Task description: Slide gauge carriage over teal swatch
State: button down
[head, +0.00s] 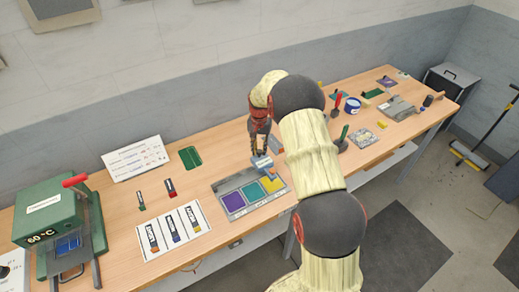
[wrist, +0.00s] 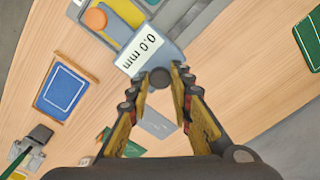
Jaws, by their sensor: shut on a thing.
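The gauge carriage (head: 262,164) is a blue-grey block at the back edge of the swatch tray (head: 222,187), near its right end. In the wrist view the carriage (wrist: 170,55) shows a white "0.0 mm" label, and its arm with an orange round part (wrist: 96,18) reaches over the yellow swatch. My gripper (head: 258,150) is above the carriage; in the wrist view its fingers (wrist: 160,90) are closed around a dark round knob (wrist: 160,76) on it. In the tray lie purple (head: 233,203), teal (head: 253,192) and yellow (head: 271,184) swatches, left to right; the teal one is uncovered.
A green press (head: 45,215) with a red lever stands at the left. A white card with strips (head: 173,232) lies left of the tray. A green mat (head: 190,157) lies behind. Several tools and a blue tub (head: 352,105) are on the right, partly behind my arm.

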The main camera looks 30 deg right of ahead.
jog(key=a, duration=0.9)
jog(key=shift+s+a, duration=0.15)
jog(key=shift+a, duration=0.1)
jog(key=c, duration=1.6)
grip_release()
jog(key=shift+r, duration=0.1)
notch_tip(320, 180, up, 12)
jog(key=shift+f, duration=0.1)
